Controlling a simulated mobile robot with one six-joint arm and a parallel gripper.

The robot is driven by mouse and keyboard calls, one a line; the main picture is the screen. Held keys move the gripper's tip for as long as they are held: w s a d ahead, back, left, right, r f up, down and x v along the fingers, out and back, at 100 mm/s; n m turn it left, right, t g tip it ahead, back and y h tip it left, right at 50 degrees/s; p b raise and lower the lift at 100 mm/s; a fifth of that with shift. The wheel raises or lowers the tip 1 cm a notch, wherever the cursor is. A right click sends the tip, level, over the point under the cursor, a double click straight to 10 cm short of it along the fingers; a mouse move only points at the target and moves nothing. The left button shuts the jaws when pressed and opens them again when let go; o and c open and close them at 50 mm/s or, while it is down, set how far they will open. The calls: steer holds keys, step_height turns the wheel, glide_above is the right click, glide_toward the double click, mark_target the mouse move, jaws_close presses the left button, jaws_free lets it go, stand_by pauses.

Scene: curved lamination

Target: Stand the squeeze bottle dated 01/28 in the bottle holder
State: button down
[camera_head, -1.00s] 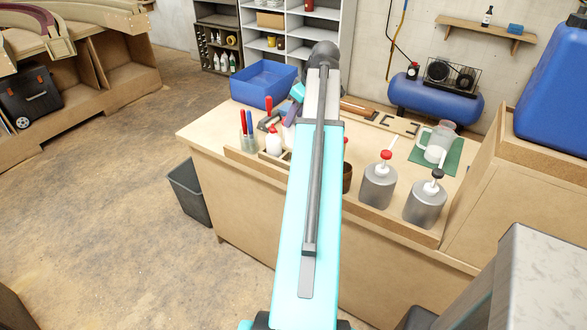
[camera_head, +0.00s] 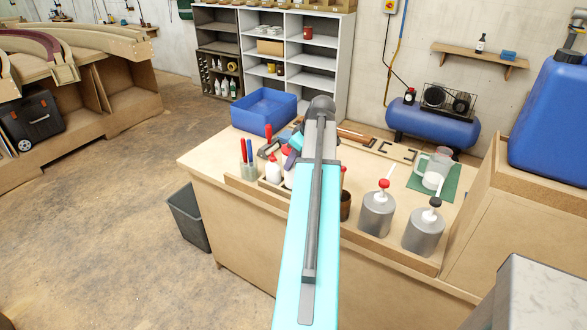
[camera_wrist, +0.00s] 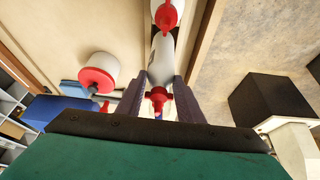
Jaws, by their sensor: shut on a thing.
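My gripper (camera_wrist: 158,98) is shut on a white squeeze bottle (camera_wrist: 160,66) with a red nozzle, which stands between the two dark fingers in the wrist view. In the head view my gripper (camera_head: 287,158) is low over the bench's left part, with the white held bottle (camera_head: 289,178) partly hidden by my arm. Another white bottle (camera_head: 273,172) stands just left of it. The wrist view shows a red-nozzled bottle (camera_wrist: 165,14) just beyond the held one and a red-capped white container (camera_wrist: 97,72) to the left. No date is readable. I cannot clearly make out the bottle holder.
A wooden ledge (camera_head: 236,184) runs along the bench front. A cup of red and blue handles (camera_head: 247,170) stands left. Two grey pump cans (camera_head: 377,214) stand right of my arm. A blue bin (camera_head: 264,108) and clamps lie behind.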

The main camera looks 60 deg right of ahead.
mark_target(293, 170)
steer(key=shift+f, duration=0.1)
stand_by(0.3)
steer(key=shift+f+p, duration=0.55)
steer(key=shift+f, duration=1.4)
steer(key=c, duration=1.2)
jaws_free()
steer(key=shift+r, duration=0.25)
steer(key=shift+b+v, duration=1.45)
steer(key=shift+v, duration=4.5)
steer(key=shift+f, duration=0.1)
